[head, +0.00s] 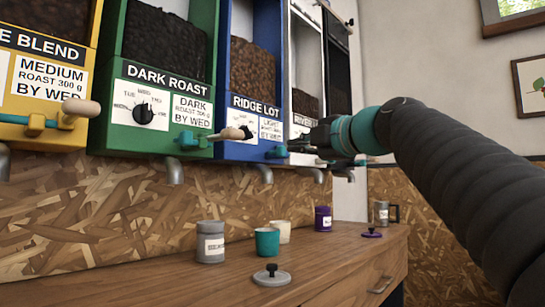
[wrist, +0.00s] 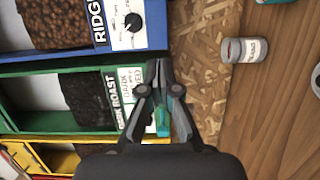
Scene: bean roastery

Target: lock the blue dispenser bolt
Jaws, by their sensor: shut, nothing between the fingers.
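The blue dispenser (head: 256,100), labelled RIDGE LOT, hangs between the green and white ones; in the wrist view its blue frame (wrist: 155,22) shows at the top. A small teal fitting (head: 275,152) sits at its lower right, beside my fingertips; I cannot make out the bolt's position. My gripper (head: 298,146) is shut and empty, reaching leftward in front of the dispensers' lower edges. In the wrist view my gripper (wrist: 160,68) covers part of the green dispenser's lower edge. The blue bolt's handle is hidden or too small to tell.
The green dispenser (head: 157,70) has a bolt with a pale knob (head: 236,133) sticking out. The yellow dispenser's knob (head: 80,108) is further left. Below, the wooden counter (head: 190,285) holds a grey canister (head: 210,243), a teal cup (head: 267,242) and a grey lid (head: 271,277).

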